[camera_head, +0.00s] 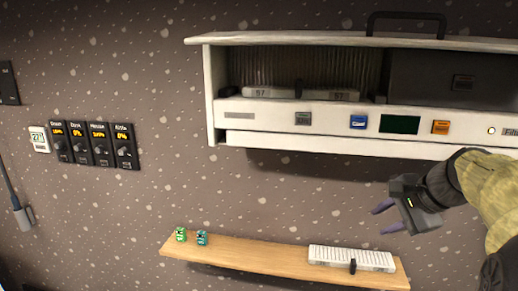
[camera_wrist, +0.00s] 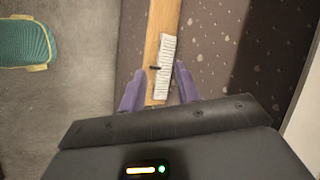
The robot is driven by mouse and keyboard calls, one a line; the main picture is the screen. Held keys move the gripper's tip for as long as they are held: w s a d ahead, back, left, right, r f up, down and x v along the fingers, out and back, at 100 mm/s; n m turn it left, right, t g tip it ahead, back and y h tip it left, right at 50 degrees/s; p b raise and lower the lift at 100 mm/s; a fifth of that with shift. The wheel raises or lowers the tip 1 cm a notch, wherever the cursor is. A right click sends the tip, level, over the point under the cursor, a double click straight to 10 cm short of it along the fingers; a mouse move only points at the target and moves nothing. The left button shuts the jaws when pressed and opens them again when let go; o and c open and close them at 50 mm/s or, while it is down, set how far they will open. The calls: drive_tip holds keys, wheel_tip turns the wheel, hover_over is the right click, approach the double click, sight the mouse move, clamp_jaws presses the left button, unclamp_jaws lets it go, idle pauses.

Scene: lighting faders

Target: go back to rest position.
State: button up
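My gripper (camera_head: 385,218) is at the right of the head view, in the air above the right part of the wooden shelf. Its two purple fingers are spread apart with nothing between them. In the wrist view the open fingers (camera_wrist: 158,88) also show, with the shelf and a white slider strip beyond them. The white slider strip (camera_head: 335,257) with a black knob (camera_head: 352,266) lies on the wooden shelf (camera_head: 255,258), apart from my fingers. My arm, in a yellowish sleeve, comes in from the right edge.
A white wall unit (camera_head: 270,122) with buttons and a dark screen hangs above my gripper. Several labelled fader panels (camera_head: 102,146) are on the wall at left. Two small green figures (camera_head: 181,235) stand on the shelf. A teal seat (camera_wrist: 25,44) stands on the floor.

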drive_tip(key=s+a+f+n+g+h+b, duration=0.1)
drive_tip(key=s+a+f+n, duration=0.3)
drive_tip(key=f, duration=0.5)
drive_tip(key=s+a+f+n+g+h+b, duration=0.1)
drive_tip(key=s+a+f+n, duration=0.3)
drive_tip(key=f, duration=0.6)
drive_tip(key=s+a+f+n+g+h+b, duration=0.1)
drive_tip(key=s+a+f+n+h+b, duration=0.1)
drive_tip(key=f+n, duration=0.4)
wheel_tip(320, 180, down, 4)
drive_tip(key=s+a+b, duration=0.1)
drive_tip(key=s+a, duration=0.1)
drive_tip(key=shift+s+f+n+g, duration=0.15)
drive_tip(key=shift+s+n+g, duration=0.15)
drive_tip(key=shift+s+g, duration=0.1)
drive_tip(key=shift+a, duration=0.15)
drive_tip(key=shift+a, duration=0.2)
drive_tip(key=shift+d, duration=0.15)
